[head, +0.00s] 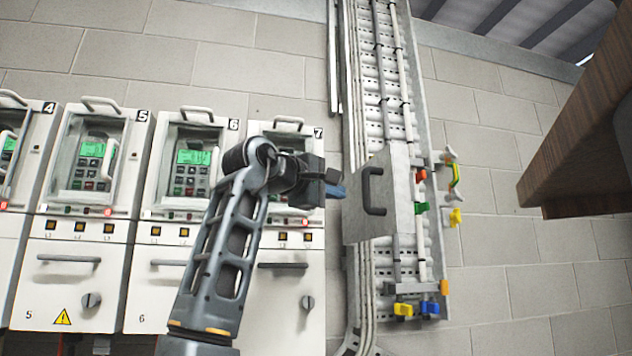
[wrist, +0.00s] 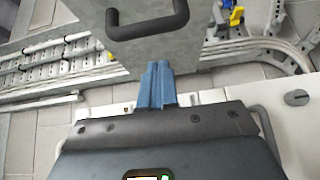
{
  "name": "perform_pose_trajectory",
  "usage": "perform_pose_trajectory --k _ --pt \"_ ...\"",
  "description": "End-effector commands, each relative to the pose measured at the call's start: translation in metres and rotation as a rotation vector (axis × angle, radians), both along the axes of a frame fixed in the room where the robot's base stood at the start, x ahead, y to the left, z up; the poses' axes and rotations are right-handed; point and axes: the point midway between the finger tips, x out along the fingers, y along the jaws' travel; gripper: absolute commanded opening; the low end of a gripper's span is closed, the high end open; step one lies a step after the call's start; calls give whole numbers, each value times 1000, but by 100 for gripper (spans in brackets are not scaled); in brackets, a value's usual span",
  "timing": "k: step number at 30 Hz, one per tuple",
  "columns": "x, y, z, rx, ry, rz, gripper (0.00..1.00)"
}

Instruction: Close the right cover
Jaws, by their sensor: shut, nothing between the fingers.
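A grey metal cover (head: 396,180) with a black bar handle (head: 374,191) stands out at an angle from the vertical cable tray on the wall. It appears open, with coloured connectors showing beside its right edge. The cover also fills the upper middle of the wrist view (wrist: 205,45), with its handle (wrist: 148,28) beyond my fingers. My gripper (head: 338,191) is just left of the cover's left edge. Its blue fingers (wrist: 158,84) are together and empty, with their tips at the cover's near edge. I cannot tell whether they touch it.
The cable tray (head: 383,110) runs up the wall behind the cover. White drive cabinets (head: 188,165), numbered and handled, stand in a row to the left. Red, green and yellow connectors (head: 420,208) sit right of the cover. A brown wooden object (head: 580,120) juts in at far right.

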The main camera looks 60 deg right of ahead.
Motion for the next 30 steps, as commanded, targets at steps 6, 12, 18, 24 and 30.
perform_pose_trajectory --k 6,12,18,24,30 --pt "-23 -12 1 -1 -4 -1 0" --pt "-29 -15 0 -2 -3 1 0" --pt "-29 -15 0 -2 -3 1 0" --pt "-32 -16 0 -2 -4 8 0" --pt "-49 -21 0 -3 -7 62 0"
